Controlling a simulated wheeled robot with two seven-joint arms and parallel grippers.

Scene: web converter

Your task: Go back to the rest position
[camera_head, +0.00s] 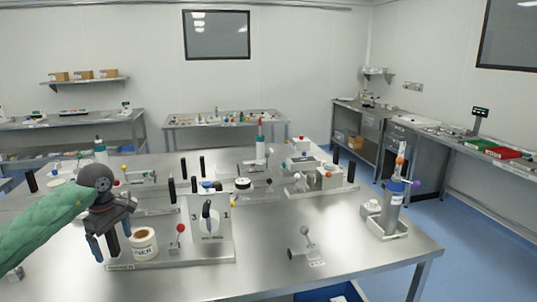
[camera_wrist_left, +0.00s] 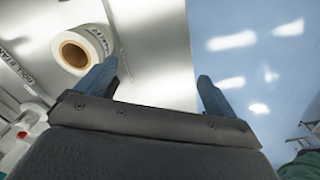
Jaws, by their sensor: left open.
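My left gripper (camera_head: 105,248) hangs at the left front of the steel table in the head view, its fingers pointing down. Its two blue fingers are spread with nothing between them, as the left wrist view (camera_wrist_left: 158,85) also shows. A white labelled roll (camera_head: 144,243) with a brown core sits on a steel base plate just right of the fingers. In the wrist view the roll (camera_wrist_left: 85,48) lies left of the fingers, apart from them. My right gripper is in neither view.
The base plate carries an upright panel (camera_head: 224,238) with a black handle and a red-knobbed lever (camera_head: 179,234). Several fixtures stand farther back on the table (camera_head: 350,235). A bottle in a steel holder (camera_head: 393,200) stands at right.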

